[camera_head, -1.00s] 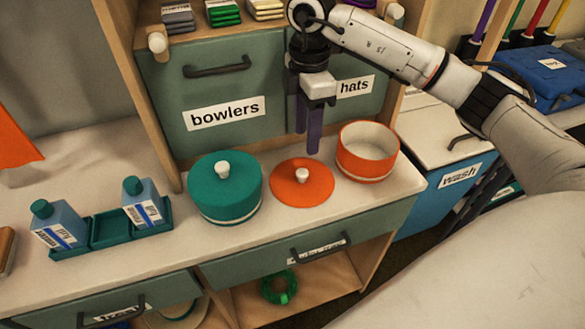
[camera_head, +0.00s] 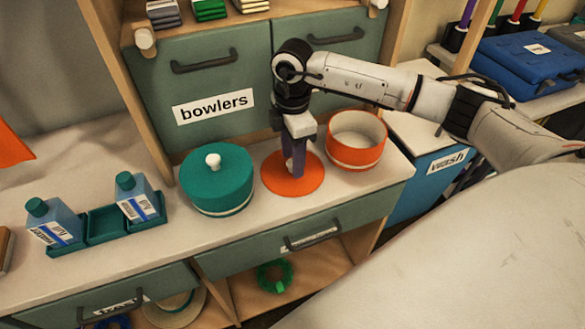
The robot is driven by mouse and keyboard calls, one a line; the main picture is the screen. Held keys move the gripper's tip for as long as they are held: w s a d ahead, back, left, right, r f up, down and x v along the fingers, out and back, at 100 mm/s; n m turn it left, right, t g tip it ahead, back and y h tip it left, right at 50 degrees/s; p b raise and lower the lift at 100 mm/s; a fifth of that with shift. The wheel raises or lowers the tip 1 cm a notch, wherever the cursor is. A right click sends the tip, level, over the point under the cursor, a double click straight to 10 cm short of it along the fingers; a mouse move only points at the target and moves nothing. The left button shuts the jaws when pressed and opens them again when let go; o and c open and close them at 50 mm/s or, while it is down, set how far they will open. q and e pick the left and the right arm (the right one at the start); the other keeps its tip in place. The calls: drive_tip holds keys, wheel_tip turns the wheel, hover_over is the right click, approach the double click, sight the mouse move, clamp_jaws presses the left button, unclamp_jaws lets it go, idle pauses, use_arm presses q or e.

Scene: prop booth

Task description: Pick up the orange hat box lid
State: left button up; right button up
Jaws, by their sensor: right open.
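The orange hat box lid (camera_head: 307,184) lies flat on the pale counter, between the teal hat box and the open orange hat box (camera_head: 356,156). My right gripper (camera_head: 294,172) points down over the middle of the lid, its dark fingers low around where the white knob sits. The fingers hide the knob, and I cannot see whether they touch it. The gripper is open. My left gripper is out of view.
The teal hat box (camera_head: 217,188) with its lid on stands just left of the orange lid. A teal tray (camera_head: 107,226) with two bottles is farther left. Cabinet doors (camera_head: 200,92) rise behind, and a drawer (camera_head: 310,238) is below the counter edge.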

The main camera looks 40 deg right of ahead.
clamp_jaws()
